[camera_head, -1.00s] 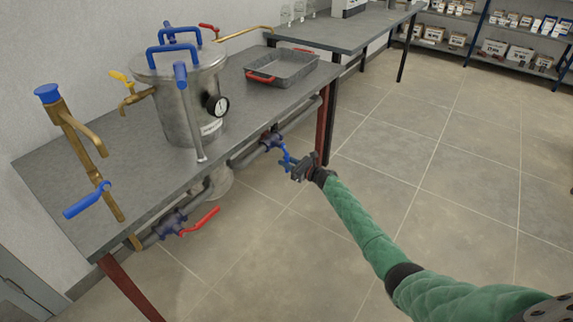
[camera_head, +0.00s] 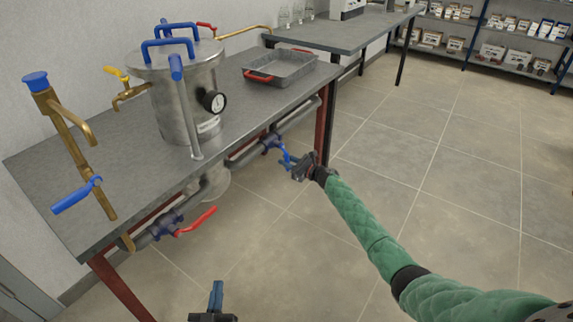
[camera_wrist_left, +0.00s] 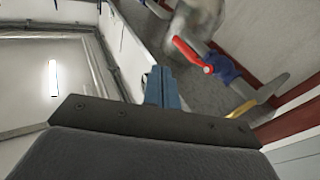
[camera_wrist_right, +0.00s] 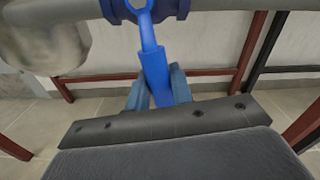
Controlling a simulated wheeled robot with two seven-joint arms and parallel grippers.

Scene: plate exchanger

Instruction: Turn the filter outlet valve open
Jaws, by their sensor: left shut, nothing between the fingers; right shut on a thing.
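A blue-handled valve (camera_head: 270,144) sits on the grey pipe under the table's front edge. My right gripper (camera_head: 291,162) is shut on its blue lever handle (camera_wrist_right: 155,68), which points out from the pipe toward the floor side. A red-handled valve (camera_head: 166,226) is on the same pipe further left; its red lever (camera_head: 197,222) also shows in the left wrist view (camera_wrist_left: 190,52). My left gripper (camera_head: 216,292) is shut and empty, low in front of the table, apart from both valves. Which valve is the filter outlet cannot be read from any label.
A steel vessel (camera_head: 178,98) with blue clamps and a gauge (camera_head: 214,101) stands on the table (camera_head: 120,165). A brass tap (camera_head: 70,140) with a blue lever stands at the left. A grey tray (camera_head: 281,69) lies behind. The floor in front is clear.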

